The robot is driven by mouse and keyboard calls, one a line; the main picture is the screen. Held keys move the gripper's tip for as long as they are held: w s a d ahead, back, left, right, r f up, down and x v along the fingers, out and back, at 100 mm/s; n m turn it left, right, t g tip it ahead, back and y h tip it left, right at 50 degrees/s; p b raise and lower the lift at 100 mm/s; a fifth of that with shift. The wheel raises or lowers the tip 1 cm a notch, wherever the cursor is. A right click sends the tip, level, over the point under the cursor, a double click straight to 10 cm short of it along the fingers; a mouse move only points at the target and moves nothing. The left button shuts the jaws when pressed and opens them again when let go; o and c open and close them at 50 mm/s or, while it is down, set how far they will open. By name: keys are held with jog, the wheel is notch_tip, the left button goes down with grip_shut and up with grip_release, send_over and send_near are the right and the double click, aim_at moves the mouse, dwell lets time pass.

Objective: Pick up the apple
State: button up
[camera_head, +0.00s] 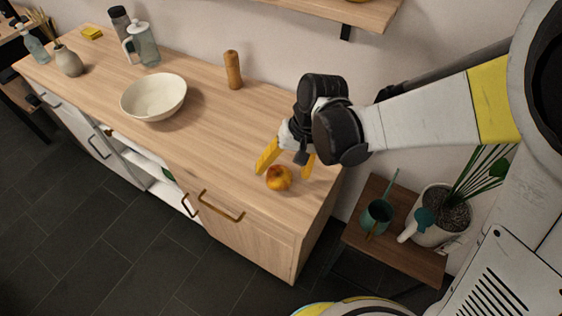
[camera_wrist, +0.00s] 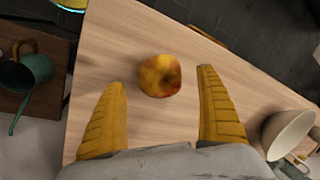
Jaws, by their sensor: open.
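A yellow and red apple (camera_head: 279,178) sits on the wooden counter (camera_head: 205,118) near its front right edge. In the wrist view the apple (camera_wrist: 160,76) lies just beyond the fingertips, roughly between them and a little nearer the left finger. My gripper (camera_head: 288,166) has yellow fingers spread apart and is empty, pointing down beside the apple. In the wrist view my gripper (camera_wrist: 160,78) shows a wide gap between its fingers. No finger visibly touches the apple.
A cream bowl (camera_head: 153,98) and a wooden mill (camera_head: 233,70) stand on the counter to the left. A glass pitcher (camera_head: 145,45) is farther left. A low side table (camera_head: 395,240) with a watering can (camera_head: 376,216) and potted plant (camera_head: 443,210) stands right. The counter around the apple is clear.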

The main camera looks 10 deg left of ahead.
aim_at(282, 172)
jog(key=b+x, duration=0.1)
jog(key=x, duration=0.2)
jog(key=shift+a+f+b, duration=0.1)
jog(key=shift+f+b, duration=0.2)
jog(key=shift+f, duration=0.1)
jog(key=shift+r, duration=0.1)
jog(key=c, duration=1.4)
jog(key=shift+o, duration=0.2)
